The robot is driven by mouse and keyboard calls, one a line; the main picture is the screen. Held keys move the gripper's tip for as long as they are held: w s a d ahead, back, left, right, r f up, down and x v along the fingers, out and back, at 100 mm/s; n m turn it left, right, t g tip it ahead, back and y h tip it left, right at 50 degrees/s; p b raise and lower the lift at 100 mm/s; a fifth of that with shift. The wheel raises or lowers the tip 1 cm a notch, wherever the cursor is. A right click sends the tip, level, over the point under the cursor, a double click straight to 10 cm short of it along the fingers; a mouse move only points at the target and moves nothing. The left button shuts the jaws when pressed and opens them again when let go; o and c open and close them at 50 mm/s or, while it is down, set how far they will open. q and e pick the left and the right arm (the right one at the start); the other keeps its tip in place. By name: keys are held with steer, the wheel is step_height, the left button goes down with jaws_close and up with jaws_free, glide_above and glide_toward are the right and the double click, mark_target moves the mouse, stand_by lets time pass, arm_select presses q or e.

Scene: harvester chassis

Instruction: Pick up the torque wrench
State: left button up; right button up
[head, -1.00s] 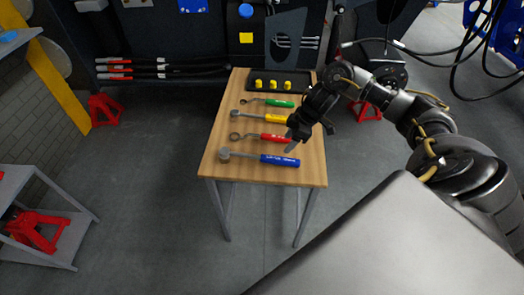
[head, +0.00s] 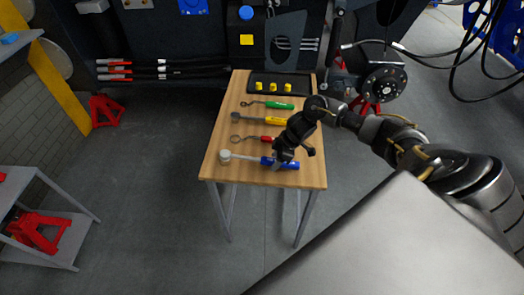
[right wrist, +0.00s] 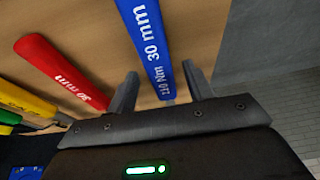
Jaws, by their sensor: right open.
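The torque wrench (head: 245,157) lies nearest the front edge of the wooden table, its round head at the left and its blue handle at the right. The handle (right wrist: 150,45) reads "30 mm" and "210 Nm" in the right wrist view. My right gripper (head: 283,161) is over the handle and hides part of it. In the right wrist view my right gripper (right wrist: 161,78) is open, one finger on each side of the blue handle. I cannot tell whether either finger touches it. My left gripper is not in view.
Red-handled (right wrist: 60,70), yellow-handled (head: 275,121) and green-handled (head: 280,106) wrenches lie farther back on the table (head: 222,140). A black tray (head: 305,86) with yellow pieces is at the back. Harvester machinery stands behind. Open floor lies left of the table.

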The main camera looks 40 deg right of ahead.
steer(key=shift+w+a+f, duration=0.1)
steer(key=shift+f, duration=0.2)
steer(key=shift+c, duration=0.4)
jaws_close()
steer(key=shift+r, duration=0.1)
